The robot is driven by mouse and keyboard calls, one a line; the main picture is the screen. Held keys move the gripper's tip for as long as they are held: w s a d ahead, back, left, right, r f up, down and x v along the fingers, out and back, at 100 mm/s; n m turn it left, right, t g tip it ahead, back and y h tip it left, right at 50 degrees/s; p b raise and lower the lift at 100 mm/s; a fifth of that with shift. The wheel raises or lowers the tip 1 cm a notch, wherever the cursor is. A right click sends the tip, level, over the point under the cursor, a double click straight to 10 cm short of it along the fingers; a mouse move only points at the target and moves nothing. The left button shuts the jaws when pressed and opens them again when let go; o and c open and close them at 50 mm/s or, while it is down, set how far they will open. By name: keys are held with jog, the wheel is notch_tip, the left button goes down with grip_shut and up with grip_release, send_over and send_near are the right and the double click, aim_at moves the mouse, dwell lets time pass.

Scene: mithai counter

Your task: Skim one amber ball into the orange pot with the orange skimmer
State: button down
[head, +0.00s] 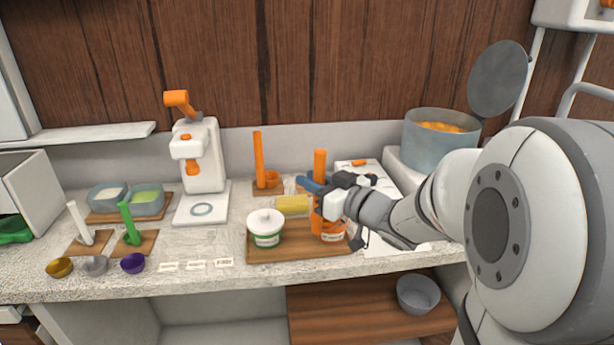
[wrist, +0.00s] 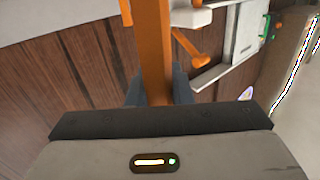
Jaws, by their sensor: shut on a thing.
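My gripper (head: 312,186) is shut on an upright orange handle (head: 320,163), which I take to be the orange skimmer's. In the wrist view the handle (wrist: 152,50) runs up between the dark jaws (wrist: 152,90). The skimmer's lower end is not clear behind my wrist. The orange pot (head: 328,232), with a pale label, stands just below my gripper on a wooden board (head: 290,254); my wrist partly covers it. Amber balls (head: 442,127) lie in the large blue-grey pot (head: 430,152) at the back right; single balls are hard to tell apart.
Another orange-handled tool (head: 259,158) stands behind. A white machine (head: 203,160) is further left. A round lid (head: 498,78) rises beside the large pot.

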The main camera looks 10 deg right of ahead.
jog(key=p, duration=0.1)
jog(key=w+r+m+p, duration=0.1)
jog(key=shift+d+r+p, duration=0.25)
jog(key=shift+d+p, duration=0.05)
jog(key=shift+p, duration=0.05)
jog(key=w+d+m+g+p, duration=0.2)
jog(key=w+d+m+p, duration=0.2)
jog(key=p, duration=0.8)
jog(key=shift+w+r+m, duration=0.15)
jog(key=shift+w+m, duration=0.45)
jog(key=shift+w, duration=0.15)
jog(key=shift+w+d+f+m+g+p, duration=0.3)
jog(key=shift+w+d+m+p, duration=0.3)
jog(key=shift+p, duration=0.75)
jog(key=shift+w+d+f+m+g+p, duration=0.3)
jog(key=shift+w+m+p, duration=0.35)
jog(key=shift+p, duration=0.75)
jog(key=shift+w+d+f+m+g+p, duration=0.2)
jog(key=shift+w+d+m+g+p, duration=0.25)
jog(key=shift+w+p, duration=0.65)
jog(key=shift+s, duration=0.35)
